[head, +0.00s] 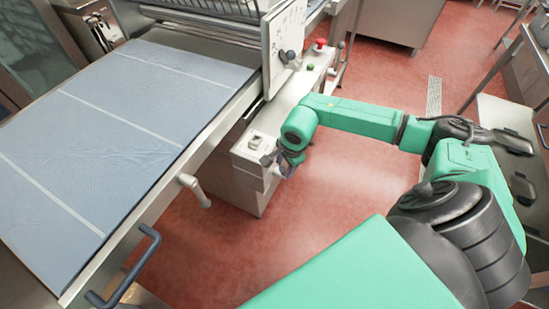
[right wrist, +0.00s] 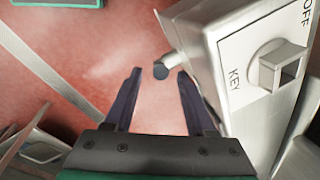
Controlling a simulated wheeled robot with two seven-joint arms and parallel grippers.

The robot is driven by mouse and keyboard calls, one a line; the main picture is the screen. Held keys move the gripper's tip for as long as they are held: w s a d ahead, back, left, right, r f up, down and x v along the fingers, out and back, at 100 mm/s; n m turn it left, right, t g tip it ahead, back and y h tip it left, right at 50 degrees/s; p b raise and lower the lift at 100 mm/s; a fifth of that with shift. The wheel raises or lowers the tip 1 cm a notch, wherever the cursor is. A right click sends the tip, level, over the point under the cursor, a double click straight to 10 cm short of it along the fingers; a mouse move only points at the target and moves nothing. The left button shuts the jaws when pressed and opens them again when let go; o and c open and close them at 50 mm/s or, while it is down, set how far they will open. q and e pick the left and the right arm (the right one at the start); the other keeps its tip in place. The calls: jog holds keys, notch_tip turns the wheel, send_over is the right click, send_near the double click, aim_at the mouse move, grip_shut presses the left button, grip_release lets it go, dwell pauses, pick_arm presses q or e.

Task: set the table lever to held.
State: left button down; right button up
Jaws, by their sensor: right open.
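A short pale lever or rod (right wrist: 172,63) with a dark round end sticks out from the side of the white control box in the right wrist view. My right gripper (right wrist: 159,74) is open, and the rod's dark end shows between its fingertips. I cannot tell whether they touch. In the head view my right gripper (head: 283,164) is small and dark at the near end of the low console, and it largely hides that rod. A pale bent lever (head: 195,190) also hangs from the side of the belt table (head: 125,95). I cannot read any lever setting. My left gripper is out of view.
The white control box (right wrist: 225,60) has a key switch (right wrist: 278,68) marked KEY and OFF. The console (head: 255,150) also carries a red button (head: 320,44) and a green button (head: 310,66). A dark handle (head: 125,270) juts from the table's near corner. Red floor lies open between.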

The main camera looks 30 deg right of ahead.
jog(key=f, duration=0.1)
jog(key=f+b, duration=0.1)
jog(key=shift+w+f, duration=0.25)
jog(key=shift+f, duration=0.05)
jog(key=shift+w, duration=0.2)
jog(key=shift+f, duration=0.15)
jog(key=shift+s+f+b, duration=0.15)
jog(key=shift+f+b, duration=0.2)
jog(key=shift+b, duration=0.35)
jog(key=shift+f, duration=0.15)
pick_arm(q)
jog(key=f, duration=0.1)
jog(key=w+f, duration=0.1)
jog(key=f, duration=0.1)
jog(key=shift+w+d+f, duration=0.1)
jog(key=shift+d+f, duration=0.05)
pick_arm(e)
jog(key=shift+w, duration=0.2)
